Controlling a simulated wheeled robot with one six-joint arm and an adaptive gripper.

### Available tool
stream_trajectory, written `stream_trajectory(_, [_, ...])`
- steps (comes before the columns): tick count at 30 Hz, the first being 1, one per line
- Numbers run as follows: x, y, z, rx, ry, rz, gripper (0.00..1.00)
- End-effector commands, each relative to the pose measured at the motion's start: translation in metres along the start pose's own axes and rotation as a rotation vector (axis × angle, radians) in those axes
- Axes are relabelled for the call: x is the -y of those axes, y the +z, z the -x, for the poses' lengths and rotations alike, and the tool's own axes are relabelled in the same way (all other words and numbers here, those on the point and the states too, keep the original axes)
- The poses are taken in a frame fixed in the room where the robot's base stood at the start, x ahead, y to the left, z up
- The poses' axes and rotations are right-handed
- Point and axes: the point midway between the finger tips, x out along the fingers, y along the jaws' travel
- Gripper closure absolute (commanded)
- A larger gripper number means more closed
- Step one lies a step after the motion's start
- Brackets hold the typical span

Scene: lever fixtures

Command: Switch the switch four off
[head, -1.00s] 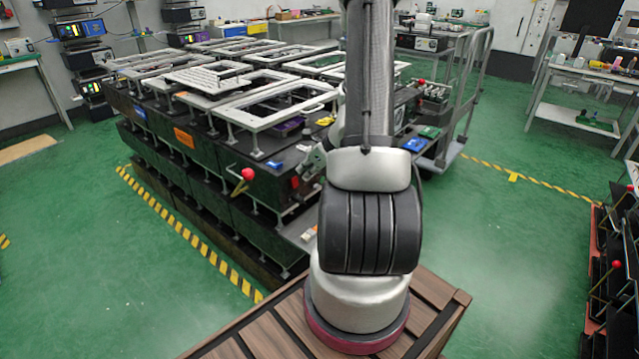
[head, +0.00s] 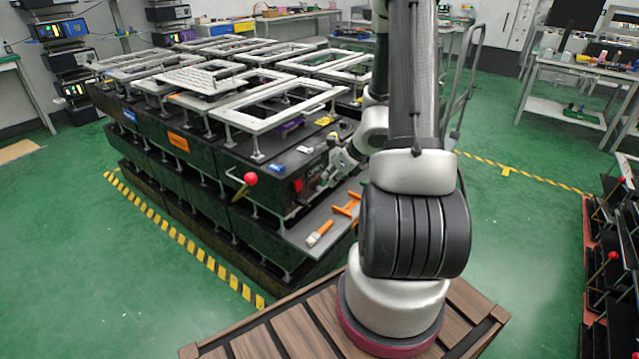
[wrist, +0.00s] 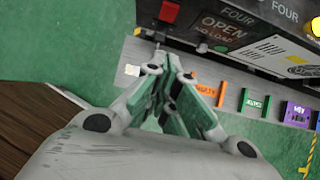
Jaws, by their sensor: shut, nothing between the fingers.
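A dark panel fills the top of the wrist view, with two white FOUR labels (wrist: 237,14) and an OPEN / NO LOAD sign (wrist: 221,27). A red square part (wrist: 168,11) sits at its left end; it also shows on the front of the dark unit in the head view (head: 297,185). A small grey knob (wrist: 203,47) is under the sign. I cannot tell which part is the switch lever. My gripper (wrist: 165,62) is shut and empty, its tips just below the panel's left end. In the head view my gripper (head: 335,172) is right of the red part.
A yellow lamp (wrist: 313,24) is at the panel's right. Coloured labelled pieces, including an orange one (wrist: 208,88) and a purple one (wrist: 298,114), lie on the ledge below. A red ball knob (head: 250,179) sticks out at the dark unit's left.

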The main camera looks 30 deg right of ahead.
Motion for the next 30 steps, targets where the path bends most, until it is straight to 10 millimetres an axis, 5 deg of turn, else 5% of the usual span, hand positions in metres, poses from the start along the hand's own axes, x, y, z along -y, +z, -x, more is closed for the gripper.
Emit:
stream_trajectory(15, [0.000,0.005,-0.099,0.001,0.000,0.003,1.00])
stream_trajectory(30, [0.000,0.029,-0.120,0.000,0.000,0.001,1.00])
